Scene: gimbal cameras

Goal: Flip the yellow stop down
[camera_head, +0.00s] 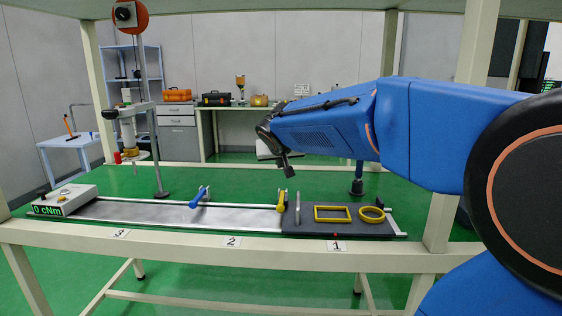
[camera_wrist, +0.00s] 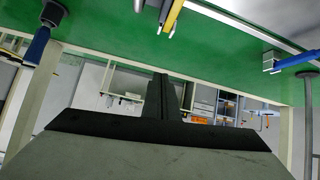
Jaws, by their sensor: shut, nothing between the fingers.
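The yellow stop (camera_head: 281,201) stands raised on the rail track at the left end of the dark plate, beside a grey upright piece. It also shows in the wrist view (camera_wrist: 173,17), at the top, just beyond my fingertips. My gripper (camera_head: 289,172) is above the yellow stop in the head view and looks apart from it. In the wrist view my gripper's fingers (camera_wrist: 162,80) are together, with nothing between them. A blue stop (camera_head: 199,197) stands raised farther left on the track, and it shows at the right of the wrist view (camera_wrist: 291,62).
The dark plate (camera_head: 345,227) carries a yellow rectangular frame (camera_head: 332,213) and a yellow ring (camera_head: 372,214). A display box (camera_head: 64,201) reading 0 cNm sits at the track's left end. A metal pole (camera_head: 152,120) stands behind the track. The bench's posts (camera_head: 446,180) flank it.

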